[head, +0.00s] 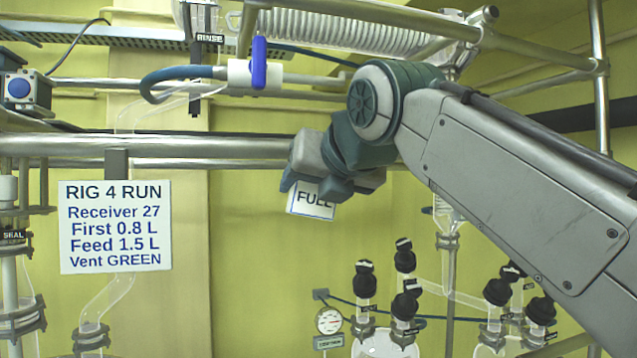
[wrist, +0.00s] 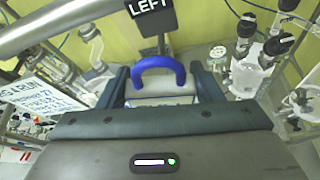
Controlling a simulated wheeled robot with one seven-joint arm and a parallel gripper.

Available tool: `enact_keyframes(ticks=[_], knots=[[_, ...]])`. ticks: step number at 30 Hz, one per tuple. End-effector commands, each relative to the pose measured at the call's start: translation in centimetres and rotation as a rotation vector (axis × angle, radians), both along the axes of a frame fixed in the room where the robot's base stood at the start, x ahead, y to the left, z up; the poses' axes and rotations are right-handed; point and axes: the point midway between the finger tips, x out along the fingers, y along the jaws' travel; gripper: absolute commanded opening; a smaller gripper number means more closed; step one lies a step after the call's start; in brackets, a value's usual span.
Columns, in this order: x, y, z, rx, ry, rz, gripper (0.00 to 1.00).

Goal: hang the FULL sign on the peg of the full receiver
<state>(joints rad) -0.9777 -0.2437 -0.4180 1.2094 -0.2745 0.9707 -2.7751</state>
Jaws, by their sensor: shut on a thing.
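My gripper (head: 312,187) is shut on the FULL sign (head: 313,206), a white card with dark letters that hangs below the fingers, slightly tilted. In the wrist view a blue loop (wrist: 158,67) stands up between the two fingers, with a pale strip of the sign under it. A black plate reading LEFT (wrist: 150,15) on a dark post is beyond the loop, apart from it. Glass receivers with black caps (head: 405,303) stand at the lower right of the head view. I cannot tell which receiver is full, and no peg shows clearly.
A horizontal steel pipe (head: 230,148) runs behind my gripper. A RIG 4 RUN board (head: 116,226) hangs at the left. A blue-handled valve (head: 259,62) and hose are above. A round gauge (head: 329,320) is below. The wall area under the sign looks open.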

Motion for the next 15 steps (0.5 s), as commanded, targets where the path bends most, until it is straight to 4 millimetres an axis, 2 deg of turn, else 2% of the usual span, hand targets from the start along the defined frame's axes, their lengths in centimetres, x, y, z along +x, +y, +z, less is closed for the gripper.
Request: enact_keyframes(ticks=[15], knots=[[3.0, 0.9, -0.3, -0.001, 0.001, -0.001, 0.37]])
